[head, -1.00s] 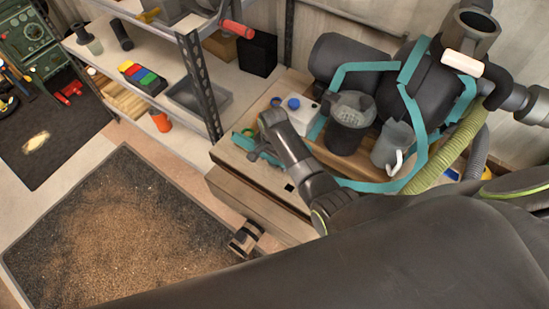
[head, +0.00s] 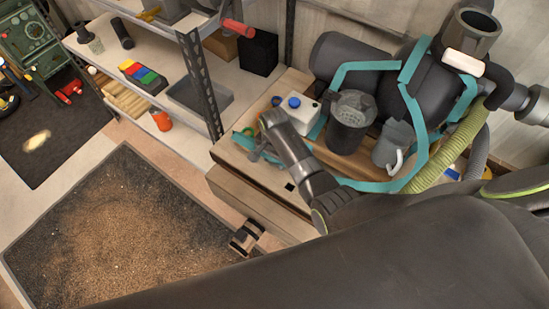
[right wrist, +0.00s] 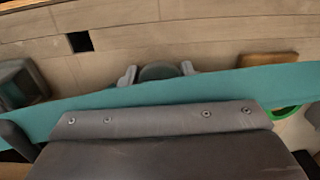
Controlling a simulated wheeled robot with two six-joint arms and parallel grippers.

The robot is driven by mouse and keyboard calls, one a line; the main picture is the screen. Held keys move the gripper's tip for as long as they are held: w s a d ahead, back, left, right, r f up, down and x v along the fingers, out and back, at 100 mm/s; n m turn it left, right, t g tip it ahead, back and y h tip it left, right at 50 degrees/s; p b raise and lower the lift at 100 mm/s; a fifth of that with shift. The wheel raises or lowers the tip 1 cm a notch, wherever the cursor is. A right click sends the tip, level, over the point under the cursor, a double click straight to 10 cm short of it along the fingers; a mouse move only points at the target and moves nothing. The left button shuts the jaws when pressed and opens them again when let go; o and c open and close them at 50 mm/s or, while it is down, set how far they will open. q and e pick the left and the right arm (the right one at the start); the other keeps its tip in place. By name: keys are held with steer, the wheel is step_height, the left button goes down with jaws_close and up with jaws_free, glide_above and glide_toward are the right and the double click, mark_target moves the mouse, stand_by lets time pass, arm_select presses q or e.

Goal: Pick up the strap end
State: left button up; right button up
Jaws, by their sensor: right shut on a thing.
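A teal strap (head: 408,88) runs around the dark machine and its wooden base, with a stretch along the front of the bench. In the right wrist view the strap (right wrist: 215,88) crosses the whole picture in front of my wrist. My right gripper (head: 257,149) is low over the left front of the bench. In the right wrist view its fingers (right wrist: 158,72) are shut on a small dark teal piece, which looks like the strap end; the strap hides part of it. My left gripper is not in view.
A white box with a blue cap (head: 297,113), a dark canister (head: 349,124) and a grey jug (head: 393,146) stand close to the right of my right arm. A metal shelf post (head: 200,85) rises to the left. A gritty mat (head: 118,230) lies on the floor.

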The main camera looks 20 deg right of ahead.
steer(key=shift+r, duration=0.15)
step_height(320, 180, up, 18)
steer(key=p, duration=0.2)
stand_by(0.4)
